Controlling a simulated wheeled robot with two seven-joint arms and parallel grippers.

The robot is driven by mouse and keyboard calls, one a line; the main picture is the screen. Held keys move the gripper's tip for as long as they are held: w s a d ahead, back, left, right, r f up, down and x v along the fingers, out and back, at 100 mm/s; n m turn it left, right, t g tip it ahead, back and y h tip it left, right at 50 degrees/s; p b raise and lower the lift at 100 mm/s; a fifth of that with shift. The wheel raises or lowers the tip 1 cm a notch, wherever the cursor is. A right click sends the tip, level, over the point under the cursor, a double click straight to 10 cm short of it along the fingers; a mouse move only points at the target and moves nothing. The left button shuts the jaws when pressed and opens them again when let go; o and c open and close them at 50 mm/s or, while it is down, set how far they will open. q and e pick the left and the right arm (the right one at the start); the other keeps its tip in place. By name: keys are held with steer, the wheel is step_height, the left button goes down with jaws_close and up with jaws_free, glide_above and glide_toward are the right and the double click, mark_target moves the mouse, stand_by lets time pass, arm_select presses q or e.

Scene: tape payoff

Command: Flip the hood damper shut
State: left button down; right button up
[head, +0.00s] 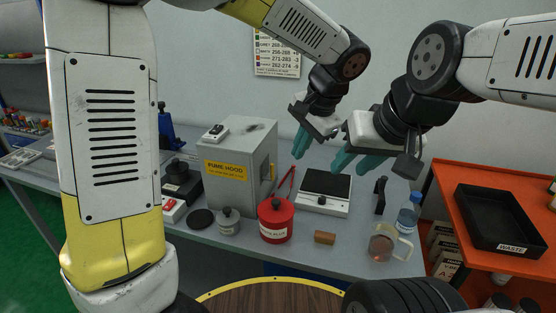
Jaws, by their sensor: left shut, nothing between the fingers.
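The grey fume hood (226,187) stands on the bench with a yellow FUME HOOD label (226,169). A small white block with a black part (214,132) sits on its top, beside a dark patch (255,127). I cannot tell which part is the damper or how it is set. My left gripper (299,150) is shut and empty, its teal fingers pointing down just right of the hood and apart from it in the picture. My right gripper (375,163) is further right, with teal fingers spread apart and nothing visible between them.
A black waste tray (497,217) lies on the orange table at right.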

arm_select(q)
steer(key=x, duration=1)
steer(key=shift+f, duration=0.15)
steer(key=w+a, duration=0.2)
steer(key=w, duration=0.1)
steer(key=shift+w+a, duration=0.1)
steer(key=shift+a, duration=0.15)
